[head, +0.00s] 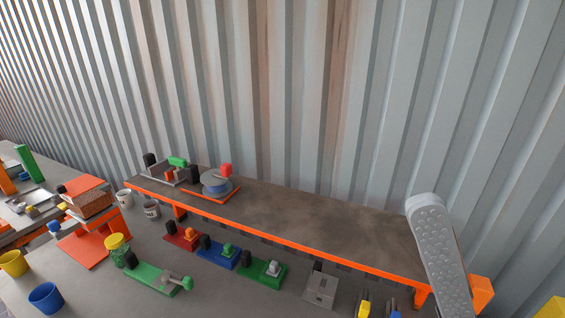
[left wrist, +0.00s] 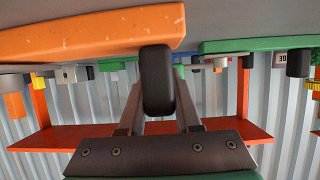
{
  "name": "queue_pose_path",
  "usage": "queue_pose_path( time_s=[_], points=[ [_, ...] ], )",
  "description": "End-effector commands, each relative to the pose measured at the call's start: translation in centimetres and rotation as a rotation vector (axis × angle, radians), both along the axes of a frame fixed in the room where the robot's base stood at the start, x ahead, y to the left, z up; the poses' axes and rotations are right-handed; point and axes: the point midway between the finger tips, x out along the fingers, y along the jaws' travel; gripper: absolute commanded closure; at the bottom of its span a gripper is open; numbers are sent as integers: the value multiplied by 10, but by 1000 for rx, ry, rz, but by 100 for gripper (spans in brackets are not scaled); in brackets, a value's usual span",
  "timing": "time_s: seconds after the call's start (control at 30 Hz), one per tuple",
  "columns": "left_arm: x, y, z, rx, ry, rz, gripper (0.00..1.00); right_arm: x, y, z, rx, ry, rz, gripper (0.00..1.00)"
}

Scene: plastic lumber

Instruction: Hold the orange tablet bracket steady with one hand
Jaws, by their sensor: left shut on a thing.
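In the left wrist view, which looks upside down, an orange, scuffed slab (left wrist: 90,35) spans the top left. It may be part of the orange bracket, but I cannot tell for sure. My left gripper (left wrist: 158,98) is shut with its fingers on either side of a black rounded piece (left wrist: 156,75), which meets the slab's end. I cannot tell if the two are joined. In the head view, an orange stand (head: 84,250) with a sloped top and a brown block (head: 90,206) is at the left. Neither gripper shows there.
A long orange-edged shelf (head: 300,222) carries a spool (head: 216,184). Red (head: 182,238), blue (head: 218,255) and green (head: 262,272) fixtures stand before it. A blue cup (head: 46,298) is at front left. A grey studded shape (head: 440,250) blocks the right end.

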Motion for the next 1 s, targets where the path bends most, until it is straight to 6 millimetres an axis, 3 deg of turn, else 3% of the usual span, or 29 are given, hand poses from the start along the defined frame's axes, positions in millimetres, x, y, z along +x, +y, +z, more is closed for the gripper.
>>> queue_pose_path(
  time_s=[0.1, 0.2, 0.37, 0.5, 0.67, 0.8, 0.9, 1.0],
  points=[
    [0, 0, -1, 0, 2, 0, 100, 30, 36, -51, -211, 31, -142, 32],
    [0, 0, -1, 0, 2, 0, 100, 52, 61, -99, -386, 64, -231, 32],
    [0, 0, -1, 0, 2, 0, 100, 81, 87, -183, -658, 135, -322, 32],
    [0, 0, -1, 0, 2, 0, 100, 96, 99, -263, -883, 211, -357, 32],
    [0, 0, -1, 0, 2, 0, 100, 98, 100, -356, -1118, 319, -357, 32],
    [0, 0, -1, 0, 2, 0, 100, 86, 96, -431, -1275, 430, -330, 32],
    [0, 0, -1, 0, 2, 0, 100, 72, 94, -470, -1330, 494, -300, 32],
    [0, 0, -1, 0, 2, 0, 100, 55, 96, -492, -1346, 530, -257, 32]
  ],
)
